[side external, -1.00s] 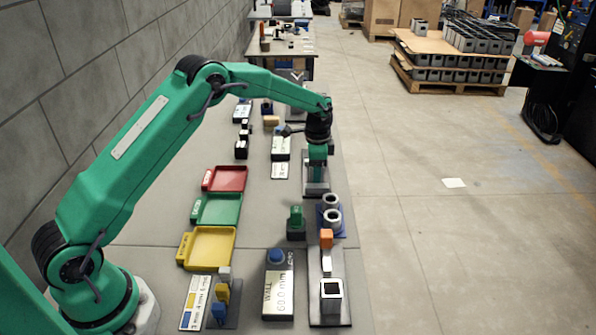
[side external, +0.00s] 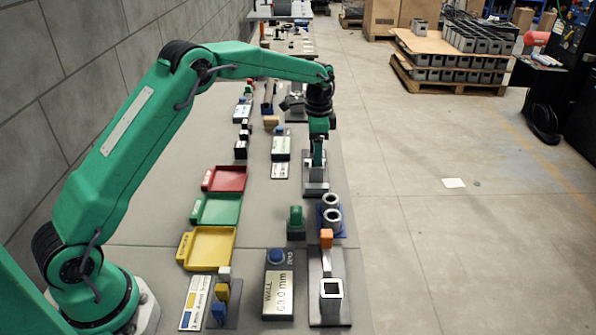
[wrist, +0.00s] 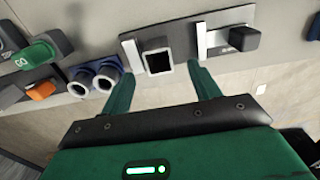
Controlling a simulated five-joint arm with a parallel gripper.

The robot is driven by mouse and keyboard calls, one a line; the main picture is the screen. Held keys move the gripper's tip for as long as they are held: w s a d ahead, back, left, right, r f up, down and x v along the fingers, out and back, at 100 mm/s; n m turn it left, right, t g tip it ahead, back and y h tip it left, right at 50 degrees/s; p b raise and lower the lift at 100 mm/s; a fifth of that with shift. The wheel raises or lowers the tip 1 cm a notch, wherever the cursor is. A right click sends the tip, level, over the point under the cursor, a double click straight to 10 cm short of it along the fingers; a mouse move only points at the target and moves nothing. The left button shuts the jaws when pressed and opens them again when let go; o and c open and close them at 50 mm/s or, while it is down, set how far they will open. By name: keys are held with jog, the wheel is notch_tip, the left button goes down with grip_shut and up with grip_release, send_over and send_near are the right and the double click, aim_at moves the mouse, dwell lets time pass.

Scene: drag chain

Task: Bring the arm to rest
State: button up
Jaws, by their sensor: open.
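My gripper (side external: 318,160) hangs at the end of my outstretched green arm, pointing down over a grey fixture plate (side external: 315,189) at the middle of the bench. In the wrist view my gripper (wrist: 162,88) shows two green fingers spread wide apart. It is open, with nothing between the fingers. A square hollow tube (wrist: 157,60) on a dark plate shows beyond the fingertips. Exact height above the fixture cannot be told.
Red (side external: 225,178), green (side external: 217,209) and yellow (side external: 208,248) trays lie left of the gripper. Grey round tubes (side external: 332,217), an orange block (side external: 326,237) and a square post (side external: 331,290) stand nearer the camera. A wall (side external: 75,75) borders the left; open floor lies right.

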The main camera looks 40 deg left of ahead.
jog(key=shift+r, duration=0.1)
dwell(0.3)
jog(key=s+d+r+n+t, duration=0.1)
jog(key=s+r+n+t, duration=0.25)
jog(key=s+r, duration=1.25)
jog(key=s+d+n+t, duration=0.1)
jog(key=s+n, duration=0.4)
jog(key=s, duration=1.6)
jog(key=shift+d+f+t, duration=0.15)
jog(key=shift+f+t, duration=0.3)
jog(key=shift+t, duration=0.1)
